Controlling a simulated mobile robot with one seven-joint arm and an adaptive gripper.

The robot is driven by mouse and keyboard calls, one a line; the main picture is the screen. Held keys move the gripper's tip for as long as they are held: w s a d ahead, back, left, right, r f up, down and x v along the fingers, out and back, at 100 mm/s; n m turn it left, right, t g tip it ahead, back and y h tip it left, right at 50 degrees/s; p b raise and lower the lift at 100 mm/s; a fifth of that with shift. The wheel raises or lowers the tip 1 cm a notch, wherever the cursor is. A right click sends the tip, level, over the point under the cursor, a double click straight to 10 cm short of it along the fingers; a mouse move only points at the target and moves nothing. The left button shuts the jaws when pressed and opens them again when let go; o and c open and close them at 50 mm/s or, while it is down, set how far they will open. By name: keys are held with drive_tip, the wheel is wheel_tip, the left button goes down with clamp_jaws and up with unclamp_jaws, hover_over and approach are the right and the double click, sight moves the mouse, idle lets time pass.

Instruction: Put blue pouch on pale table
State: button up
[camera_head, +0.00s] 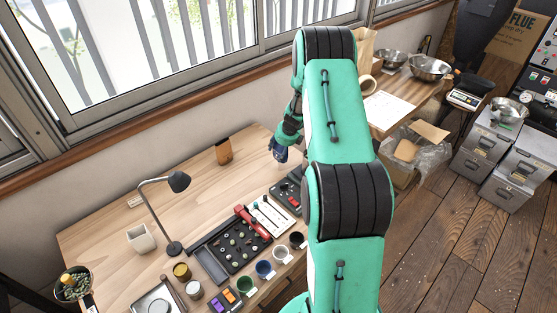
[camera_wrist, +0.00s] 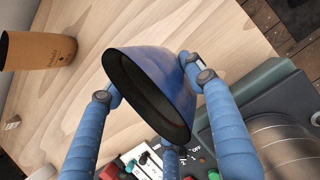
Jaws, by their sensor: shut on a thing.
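The blue pouch (camera_wrist: 172,75) is held between my gripper's blue fingers (camera_wrist: 151,84) in the wrist view, its dark open mouth facing the camera. In the head view my gripper (camera_head: 284,150) is partly hidden behind my arm, with the blue pouch (camera_head: 278,154) small at its tip. The pouch is over the pale wooden table (camera_head: 190,195), near its back right part; whether it touches the top cannot be told. The pale table (camera_wrist: 110,50) also fills much of the wrist view.
A brown cylinder (camera_head: 223,151) stands near the pouch, left of it. A dark-grey device (camera_head: 287,192) lies close by. A lamp (camera_head: 176,183), trays and several cups crowd the front. Bare wood lies around the brown cylinder. Another table (camera_head: 408,97) with bowls stands behind my arm.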

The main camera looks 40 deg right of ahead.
drive_tip(key=shift+f, duration=0.1)
drive_tip(key=shift+f+b, duration=0.75)
drive_tip(key=shift+f, duration=1.65)
drive_tip(key=shift+f, duration=0.1)
drive_tip(key=o, duration=0.8)
drive_tip(key=p+v, duration=0.3)
drive_tip(key=v, duration=0.9)
